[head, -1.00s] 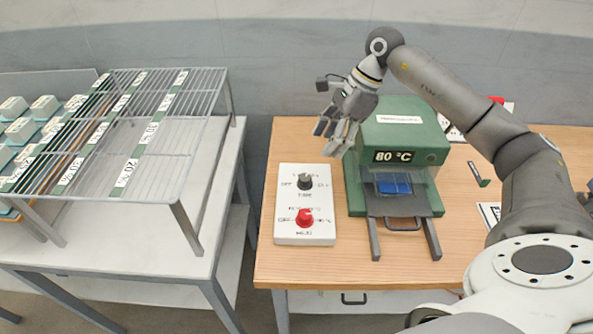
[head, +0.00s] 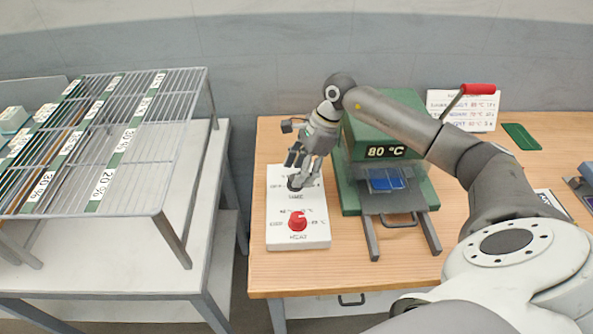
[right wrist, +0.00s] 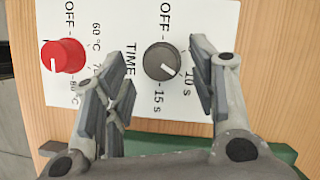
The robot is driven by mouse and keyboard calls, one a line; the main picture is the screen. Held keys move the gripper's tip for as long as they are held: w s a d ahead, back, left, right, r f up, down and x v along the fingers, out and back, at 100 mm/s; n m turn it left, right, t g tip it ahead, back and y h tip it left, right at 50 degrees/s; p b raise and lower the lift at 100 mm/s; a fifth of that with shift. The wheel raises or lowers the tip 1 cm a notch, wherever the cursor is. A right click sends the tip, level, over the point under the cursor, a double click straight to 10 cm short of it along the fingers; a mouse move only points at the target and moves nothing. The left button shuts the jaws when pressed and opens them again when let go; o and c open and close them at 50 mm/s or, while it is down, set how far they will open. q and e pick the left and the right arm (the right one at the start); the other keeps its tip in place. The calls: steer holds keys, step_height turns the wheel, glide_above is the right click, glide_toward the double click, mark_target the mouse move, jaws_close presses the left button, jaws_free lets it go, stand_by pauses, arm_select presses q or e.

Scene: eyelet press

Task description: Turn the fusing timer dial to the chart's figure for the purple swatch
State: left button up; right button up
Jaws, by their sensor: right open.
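The dark timer dial (head: 293,184) sits on the white control panel (head: 314,235), partly hidden by my right gripper (head: 303,172) in the head view. The right wrist view shows the dial (right wrist: 166,58) with a pale pointer mark, near the word TIME and the labels OFF, 10 s and 15 s. My right gripper (right wrist: 158,82) is open, one finger on each side of the dial, not clamped on it. The chart (head: 477,112) stands at the back right, its lines too small to read surely. I cannot pick out a purple swatch. My left gripper is not in view.
A red dial (head: 297,221) sits just in front of the timer dial. The green press (head: 410,106) shows 80 °C and holds a blue piece (head: 383,180). Its red-gripped lever (head: 478,89) overlaps the chart. A wire rack (head: 166,205) stands on the left table.

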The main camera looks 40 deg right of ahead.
steer(key=shift+x, duration=1.1)
steer(key=c, duration=1)
